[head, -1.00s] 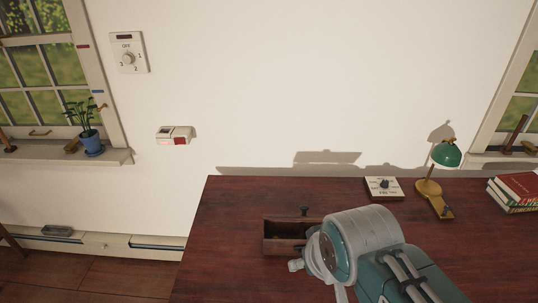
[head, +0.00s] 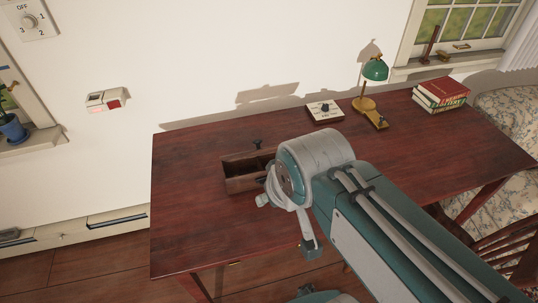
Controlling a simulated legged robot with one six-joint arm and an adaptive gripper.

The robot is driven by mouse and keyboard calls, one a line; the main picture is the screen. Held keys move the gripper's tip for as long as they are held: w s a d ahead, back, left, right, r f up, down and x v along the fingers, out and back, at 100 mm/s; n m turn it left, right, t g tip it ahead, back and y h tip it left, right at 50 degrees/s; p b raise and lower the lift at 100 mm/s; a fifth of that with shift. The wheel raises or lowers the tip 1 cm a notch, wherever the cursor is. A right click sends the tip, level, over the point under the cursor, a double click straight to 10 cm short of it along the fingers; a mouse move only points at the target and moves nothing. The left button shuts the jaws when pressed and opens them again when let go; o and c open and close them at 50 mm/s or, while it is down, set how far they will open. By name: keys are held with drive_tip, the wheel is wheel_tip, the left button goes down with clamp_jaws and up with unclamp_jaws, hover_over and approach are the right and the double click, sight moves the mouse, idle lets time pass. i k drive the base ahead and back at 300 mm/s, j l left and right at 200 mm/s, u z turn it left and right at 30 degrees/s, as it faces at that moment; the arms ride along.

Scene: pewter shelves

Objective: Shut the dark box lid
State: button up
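The dark wooden box (head: 238,183) stands on the desk, left of my arm. Its top is open and I can see into its hollow inside. My arm covers its right end. A small black knob (head: 257,143) stands up just behind the box; I cannot tell whether it belongs to the lid. The lid itself is not clearly visible. My arm's large grey and teal joint fills the space right of the box, and my gripper's fingers cannot be made out.
The reddish wooden desk (head: 190,222) is clear left of the box. A white dial plate (head: 325,112), a green lamp (head: 375,70) and stacked books (head: 440,92) stand toward the back right. A chair (head: 505,245) and a patterned armchair (head: 510,110) are at the right.

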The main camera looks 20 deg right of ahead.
sight(258, 142)
drive_tip(key=j+z, duration=0.25)
drive_tip(key=j, duration=0.15)
drive_tip(key=j+z, duration=0.25)
drive_tip(key=j, duration=0.15)
drive_tip(key=k+j+z, duration=0.15)
drive_tip(key=j+z, duration=0.15)
drive_tip(key=k+j+z, duration=0.25)
drive_tip(key=j, duration=0.25)
drive_tip(key=j+z, duration=0.6)
drive_tip(key=j, duration=0.25)
drive_tip(key=j+z, duration=0.3)
drive_tip(key=j, duration=0.3)
drive_tip(key=k+j+z, duration=0.1)
drive_tip(key=j+z, duration=0.25)
drive_tip(key=j, duration=0.25)
drive_tip(key=i+j+z, duration=0.25)
drive_tip(key=i+j, duration=0.3)
